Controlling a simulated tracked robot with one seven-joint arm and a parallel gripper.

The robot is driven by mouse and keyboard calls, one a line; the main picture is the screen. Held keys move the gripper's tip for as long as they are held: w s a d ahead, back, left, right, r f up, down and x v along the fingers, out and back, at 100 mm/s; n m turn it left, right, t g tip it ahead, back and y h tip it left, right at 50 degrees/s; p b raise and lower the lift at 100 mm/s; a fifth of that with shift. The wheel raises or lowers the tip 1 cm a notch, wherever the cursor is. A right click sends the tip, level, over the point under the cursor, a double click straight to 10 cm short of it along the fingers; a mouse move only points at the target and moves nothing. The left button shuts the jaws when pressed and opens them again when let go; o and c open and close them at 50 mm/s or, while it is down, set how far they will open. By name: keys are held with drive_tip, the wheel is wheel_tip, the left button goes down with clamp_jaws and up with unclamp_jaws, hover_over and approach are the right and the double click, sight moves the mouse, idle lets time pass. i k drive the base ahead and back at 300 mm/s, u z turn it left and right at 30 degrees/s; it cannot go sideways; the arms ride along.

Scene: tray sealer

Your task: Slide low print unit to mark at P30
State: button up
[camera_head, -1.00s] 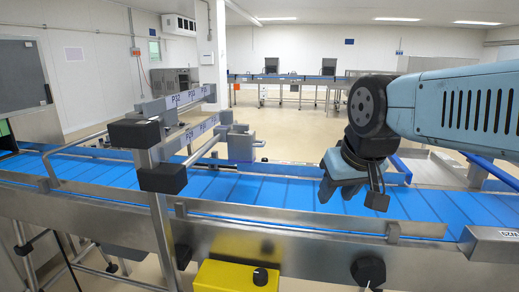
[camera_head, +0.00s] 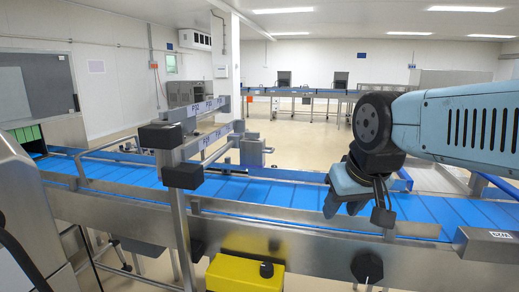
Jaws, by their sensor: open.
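Two steel rails with printed labels run above the blue belt, one over the other. A grey block, which looks like the low print unit (camera_head: 252,151), sits by the far end of the lower rail (camera_head: 212,141). The upper rail (camera_head: 207,107) carries labels that seem to read P30 and P32; the lower rail's labels are too small to read surely. Black end blocks (camera_head: 182,176) cap the near ends. My gripper (camera_head: 342,203) is open and empty, pointing down over the belt, right of the low unit and apart from it.
The blue conveyor belt (camera_head: 285,190) runs across the view. A grey machine housing (camera_head: 28,215) stands close at left. The belt between unit and gripper is clear.

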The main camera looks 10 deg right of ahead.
sight(252, 152)
drive_tip(key=u, duration=0.2)
drive_tip(key=i, duration=0.9)
drive_tip(key=u, duration=0.15)
